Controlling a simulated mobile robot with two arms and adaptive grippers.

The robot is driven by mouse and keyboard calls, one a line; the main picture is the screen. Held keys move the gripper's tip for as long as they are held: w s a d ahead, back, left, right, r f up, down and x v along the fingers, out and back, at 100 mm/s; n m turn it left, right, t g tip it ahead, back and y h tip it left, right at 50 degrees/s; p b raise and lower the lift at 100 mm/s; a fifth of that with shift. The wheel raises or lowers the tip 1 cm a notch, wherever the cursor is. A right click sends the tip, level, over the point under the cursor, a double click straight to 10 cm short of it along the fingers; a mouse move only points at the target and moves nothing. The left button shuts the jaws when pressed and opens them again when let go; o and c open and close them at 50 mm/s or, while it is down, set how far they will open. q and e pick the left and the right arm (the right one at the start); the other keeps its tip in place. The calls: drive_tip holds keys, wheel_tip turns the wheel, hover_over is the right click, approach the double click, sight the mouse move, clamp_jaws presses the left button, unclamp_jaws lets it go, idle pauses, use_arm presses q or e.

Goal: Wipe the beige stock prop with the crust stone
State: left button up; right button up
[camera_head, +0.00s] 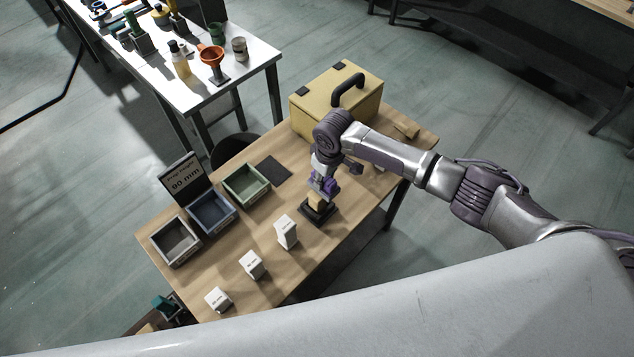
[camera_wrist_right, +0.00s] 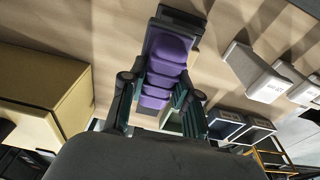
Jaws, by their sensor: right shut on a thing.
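A small beige block, which looks like the stock prop (camera_head: 316,201), stands on a black base (camera_head: 318,216) near the front edge of the wooden table. My right gripper (camera_head: 325,182) is directly above it, pointing down, shut on a ridged purple block that looks like the crust stone (camera_head: 331,187). In the right wrist view the purple stone (camera_wrist_right: 166,70) sits between the two fingers. The stone is very close to the top of the prop; I cannot tell whether they touch. My left gripper is not in view.
White labelled props (camera_head: 287,232) stand in a row left of the base. Grey, blue and green bins (camera_head: 245,184), a "90 mm" sign (camera_head: 185,177) and a dark mat (camera_head: 273,169) lie behind. A yellow box (camera_head: 338,100) stands at the back right.

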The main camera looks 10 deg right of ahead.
drive_tip(key=shift+w+d, duration=0.3)
drive_tip(key=shift+d, duration=0.25)
clamp_jaws()
wheel_tip(320, 180, up, 2)
drive_tip(key=shift+w+r+p, duration=0.1)
drive_tip(key=shift+r+p, duration=0.15)
drive_tip(key=shift+p, duration=0.95)
drive_tip(key=shift+r, duration=2.3)
